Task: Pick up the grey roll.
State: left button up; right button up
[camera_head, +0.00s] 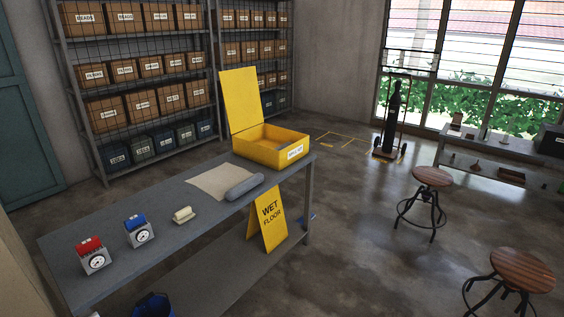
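A grey roll (244,187) lies on the long grey table (150,218), at the right edge of a flat beige sheet (219,180). It lies at a slant, near the table's front edge. Nothing covers it. Neither of my grippers shows in the head view.
A yellow box (262,153) with its lid raised stands behind the roll. A cream object (183,215), a blue-topped gauge (139,231) and a red-topped gauge (93,255) stand to the left. A yellow wet-floor sign (268,222) leans below. Stools (432,177) stand at right; floor between is clear.

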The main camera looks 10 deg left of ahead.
aim_at(244, 187)
jog(key=i+l+u, duration=0.1)
jog(key=i, duration=1.55)
jog(key=i+l+u, duration=0.1)
jog(key=i+u, duration=0.3)
jog(key=i+l+u, duration=0.4)
jog(key=i, duration=0.15)
jog(key=i+l+u, duration=0.25)
jog(key=i+u, duration=0.2)
jog(key=i+l+u, duration=0.4)
jog(key=l, duration=0.15)
jog(key=k, duration=0.05)
